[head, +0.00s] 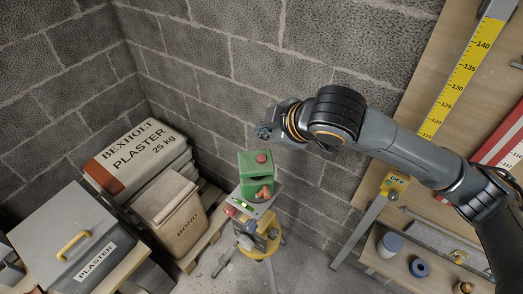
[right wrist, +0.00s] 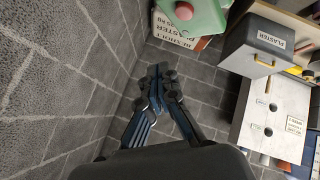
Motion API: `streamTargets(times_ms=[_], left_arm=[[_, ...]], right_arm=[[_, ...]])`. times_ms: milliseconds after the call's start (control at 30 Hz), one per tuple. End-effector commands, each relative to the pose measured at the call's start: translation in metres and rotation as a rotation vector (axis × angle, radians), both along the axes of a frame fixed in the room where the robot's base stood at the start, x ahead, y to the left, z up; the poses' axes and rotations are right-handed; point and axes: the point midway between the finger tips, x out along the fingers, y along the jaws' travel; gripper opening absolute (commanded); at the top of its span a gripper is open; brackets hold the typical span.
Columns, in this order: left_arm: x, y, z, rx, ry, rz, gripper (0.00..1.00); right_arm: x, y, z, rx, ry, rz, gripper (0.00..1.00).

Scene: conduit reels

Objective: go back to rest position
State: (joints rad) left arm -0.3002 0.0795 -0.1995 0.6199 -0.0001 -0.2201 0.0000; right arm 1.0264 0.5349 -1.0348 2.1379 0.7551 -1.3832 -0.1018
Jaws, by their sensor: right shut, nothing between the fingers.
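My right gripper (head: 266,131) is at the end of my right arm, which reaches in from the right side of the head view. It is in the air, above and beside a green box with a red button (head: 256,172). In the right wrist view my right gripper's fingers (right wrist: 160,72) meet at the tips, shut and empty. The green box (right wrist: 197,14) shows at the top of that view, apart from the fingers. My left gripper is not in view.
Plaster bags (head: 134,152), a BOND bucket (head: 172,217) and a grey PLASTER box (head: 69,246) are left. A block wall (head: 215,60) is behind. A shelf with tape (head: 420,268) is at the right.

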Motion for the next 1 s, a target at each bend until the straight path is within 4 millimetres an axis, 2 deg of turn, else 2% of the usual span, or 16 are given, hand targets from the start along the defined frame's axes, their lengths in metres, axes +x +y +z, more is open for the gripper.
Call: streamTargets(times_ms=[367, 467, 533, 567, 667, 700, 767, 800, 867, 900, 967, 1000], left_arm=[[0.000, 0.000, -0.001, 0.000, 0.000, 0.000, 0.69], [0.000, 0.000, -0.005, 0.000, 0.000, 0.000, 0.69], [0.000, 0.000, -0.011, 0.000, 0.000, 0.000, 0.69], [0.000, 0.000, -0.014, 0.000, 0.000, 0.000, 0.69], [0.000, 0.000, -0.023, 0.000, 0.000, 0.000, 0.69], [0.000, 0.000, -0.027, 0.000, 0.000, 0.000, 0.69], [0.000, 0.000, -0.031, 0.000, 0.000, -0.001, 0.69], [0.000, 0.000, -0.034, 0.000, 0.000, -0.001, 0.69], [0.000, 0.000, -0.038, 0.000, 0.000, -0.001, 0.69], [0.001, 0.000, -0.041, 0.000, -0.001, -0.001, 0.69], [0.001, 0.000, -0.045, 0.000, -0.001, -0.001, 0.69], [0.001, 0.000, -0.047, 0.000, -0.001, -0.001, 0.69]], right_arm=[[0.000, 0.000, -0.002, 0.001, 0.002, -0.001, 0.00], [0.011, 0.001, -0.014, 0.032, 0.019, -0.029, 0.00], [0.029, 0.001, -0.035, 0.087, 0.049, -0.083, 0.00], [0.039, -0.001, -0.048, 0.115, 0.063, -0.115, 0.00], [0.075, -0.012, -0.103, 0.213, 0.119, -0.243, 0.00], [0.087, -0.020, -0.129, 0.245, 0.140, -0.297, 0.00], [0.100, -0.033, -0.169, 0.282, 0.169, -0.374, 0.00], [0.105, -0.043, -0.196, 0.301, 0.186, -0.424, 0.00], [0.109, -0.058, -0.239, 0.320, 0.215, -0.494, 0.00], [0.108, -0.069, -0.268, 0.329, 0.234, -0.539, 0.00], [0.103, -0.085, -0.311, 0.335, 0.261, -0.602, 0.00], [0.097, -0.095, -0.339, 0.335, 0.279, -0.642, 0.00]])
